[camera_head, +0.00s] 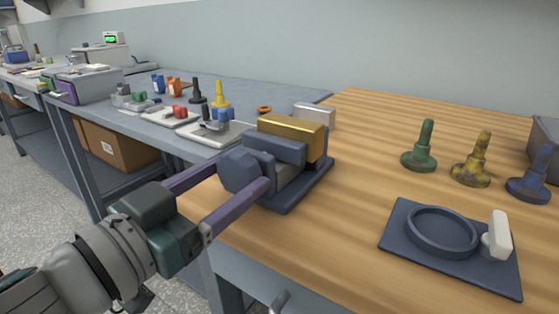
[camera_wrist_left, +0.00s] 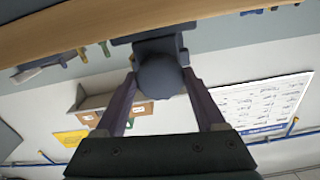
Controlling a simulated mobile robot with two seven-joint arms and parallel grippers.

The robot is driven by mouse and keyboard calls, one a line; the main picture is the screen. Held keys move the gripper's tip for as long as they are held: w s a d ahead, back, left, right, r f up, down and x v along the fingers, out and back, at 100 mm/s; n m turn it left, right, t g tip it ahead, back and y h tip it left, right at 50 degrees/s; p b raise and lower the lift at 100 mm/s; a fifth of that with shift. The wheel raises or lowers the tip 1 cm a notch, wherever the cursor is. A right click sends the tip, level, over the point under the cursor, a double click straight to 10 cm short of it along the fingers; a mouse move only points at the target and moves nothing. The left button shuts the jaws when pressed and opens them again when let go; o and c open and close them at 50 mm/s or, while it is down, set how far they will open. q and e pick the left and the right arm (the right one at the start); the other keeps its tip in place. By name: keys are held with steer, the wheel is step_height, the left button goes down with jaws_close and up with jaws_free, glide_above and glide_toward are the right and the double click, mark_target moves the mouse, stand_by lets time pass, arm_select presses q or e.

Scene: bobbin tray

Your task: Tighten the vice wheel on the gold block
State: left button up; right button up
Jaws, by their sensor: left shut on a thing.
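The gold block (camera_head: 300,128) sits in the vice (camera_head: 318,178), between the dark blue front jaw (camera_head: 276,148) and a light grey plate (camera_head: 316,112) behind it. Any small gap at the jaws cannot be made out. The dark faceted vice wheel (camera_head: 237,170) is on the near left side of the vice and shows round in the left wrist view (camera_wrist_left: 160,77). My left gripper (camera_head: 243,173) is shut on the wheel, one purple finger on each side. My right gripper is not in view.
A dark plate (camera_head: 400,240) with a ring and a white upright piece lies at the right front. Green (camera_head: 420,145), yellow (camera_head: 472,158) and blue (camera_head: 530,175) pegs stand behind it. A grey bench (camera_head: 260,90) with trays and small parts adjoins on the left. Wood between vice and plate is clear.

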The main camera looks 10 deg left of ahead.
arm_select(q)
steer(key=c, duration=0.4)
steer(key=m, duration=0.4)
steer(key=shift+m+p, duration=0.3)
steer(key=shift+p, duration=0.05)
stand_by(0.8)
steer(key=o, duration=1.4)
steer(key=shift+c, duration=0.2)
